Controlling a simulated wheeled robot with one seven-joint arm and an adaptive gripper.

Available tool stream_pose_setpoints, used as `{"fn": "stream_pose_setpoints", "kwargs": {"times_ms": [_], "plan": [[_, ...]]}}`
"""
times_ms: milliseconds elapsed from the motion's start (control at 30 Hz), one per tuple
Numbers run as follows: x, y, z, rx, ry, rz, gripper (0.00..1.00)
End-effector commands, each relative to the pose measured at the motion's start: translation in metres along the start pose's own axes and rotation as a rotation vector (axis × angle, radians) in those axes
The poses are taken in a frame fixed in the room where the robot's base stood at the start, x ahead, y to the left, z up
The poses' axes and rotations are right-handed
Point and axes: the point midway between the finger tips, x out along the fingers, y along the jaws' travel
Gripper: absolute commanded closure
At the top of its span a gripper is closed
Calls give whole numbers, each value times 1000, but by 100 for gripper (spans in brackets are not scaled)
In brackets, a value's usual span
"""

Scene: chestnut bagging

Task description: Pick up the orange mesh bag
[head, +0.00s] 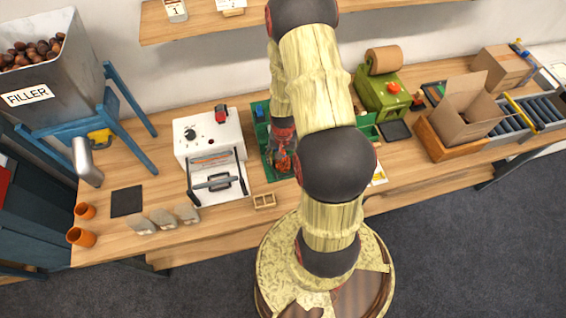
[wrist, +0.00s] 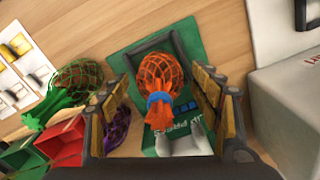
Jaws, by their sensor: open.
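The orange mesh bag (wrist: 158,78), with dark round contents and a blue band (wrist: 160,98) at its neck, lies on a green device with a dark tray (wrist: 181,48). Its loose orange end points toward my gripper. My gripper (wrist: 163,82) is open, with one finger to each side of the bag and a visible gap on the right. In the head view the orange bag (head: 283,163) shows as a small patch below my gripper (head: 284,140). My arm hides much of that area.
A green mesh bag (wrist: 80,76) and purple mesh (wrist: 117,130) lie to the left, near red and green bins (wrist: 62,142). A white machine (wrist: 290,100) stands close on the right; the head view shows it with a handle (head: 217,180). A small wooden tray (head: 264,201) sits at the front.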

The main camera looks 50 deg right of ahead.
Motion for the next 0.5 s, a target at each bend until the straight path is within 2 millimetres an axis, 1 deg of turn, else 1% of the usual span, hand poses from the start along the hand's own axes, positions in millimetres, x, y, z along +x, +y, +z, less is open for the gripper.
{"fn": "stream_pose_setpoints", "kwargs": {"times_ms": [67,500], "plan": [[0,0,0,0,0,0,36],[-1,0,0,0,0,0,61]]}}
